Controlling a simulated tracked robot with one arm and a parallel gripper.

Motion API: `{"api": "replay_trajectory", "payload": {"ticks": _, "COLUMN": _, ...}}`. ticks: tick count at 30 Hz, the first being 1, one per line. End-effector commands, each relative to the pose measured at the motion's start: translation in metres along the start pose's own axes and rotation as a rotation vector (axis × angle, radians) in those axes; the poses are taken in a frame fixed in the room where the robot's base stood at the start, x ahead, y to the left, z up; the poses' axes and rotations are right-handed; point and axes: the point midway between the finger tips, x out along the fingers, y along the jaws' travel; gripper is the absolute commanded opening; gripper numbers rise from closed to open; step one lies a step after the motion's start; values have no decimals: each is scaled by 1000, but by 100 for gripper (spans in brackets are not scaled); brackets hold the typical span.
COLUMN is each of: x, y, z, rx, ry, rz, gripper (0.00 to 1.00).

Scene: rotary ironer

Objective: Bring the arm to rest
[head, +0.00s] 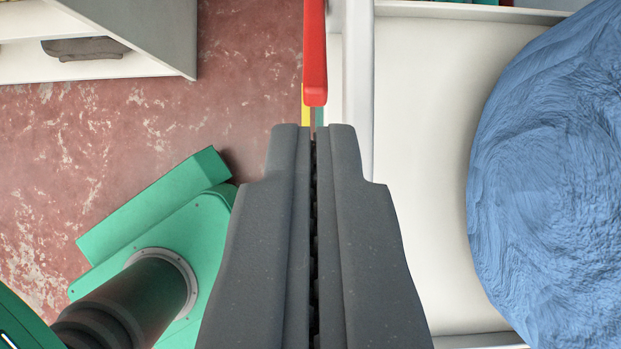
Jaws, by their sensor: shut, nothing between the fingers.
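My gripper (313,130) is in the middle of the head view, its two dark grey fingers pressed together with nothing between them. Its tips point to the top of the picture. A red bar (315,60) comes down from the top edge and ends just beyond the fingertips; I cannot tell whether they touch. Small yellow and green parts show beside the lower end of the red bar, partly hidden by the fingers.
A white bed or tray (425,130) with a raised edge lies at the right, with a large blue cloth heap (560,170) on it. A white shelf (150,40) at the upper left holds a grey folded item (85,49). Worn red floor (60,170) lies open at the left.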

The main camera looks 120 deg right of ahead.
Motion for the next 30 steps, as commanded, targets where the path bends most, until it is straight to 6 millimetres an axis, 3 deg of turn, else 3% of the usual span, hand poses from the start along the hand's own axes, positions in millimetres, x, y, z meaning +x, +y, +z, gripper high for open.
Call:
{"api": "replay_trajectory", "payload": {"ticks": 16, "x": -4, "y": 1, "z": 1, "rx": 2, "ry": 0, "rz": 2, "gripper": 0}}
{"api": "replay_trajectory", "payload": {"ticks": 19, "x": -14, "y": 9, "z": -3, "rx": 18, "ry": 0, "rz": 29, "gripper": 0}}
{"api": "replay_trajectory", "payload": {"ticks": 23, "x": -54, "y": 38, "z": -22, "rx": 92, "ry": 9, "rz": 137, "gripper": 0}}
{"api": "replay_trajectory", "payload": {"ticks": 27, "x": -128, "y": 75, "z": -60, "rx": 212, "ry": 59, "rz": 310, "gripper": 0}}
{"api": "replay_trajectory", "payload": {"ticks": 30, "x": -185, "y": 91, "z": -89, "rx": 291, "ry": 118, "rz": 421, "gripper": 0}}
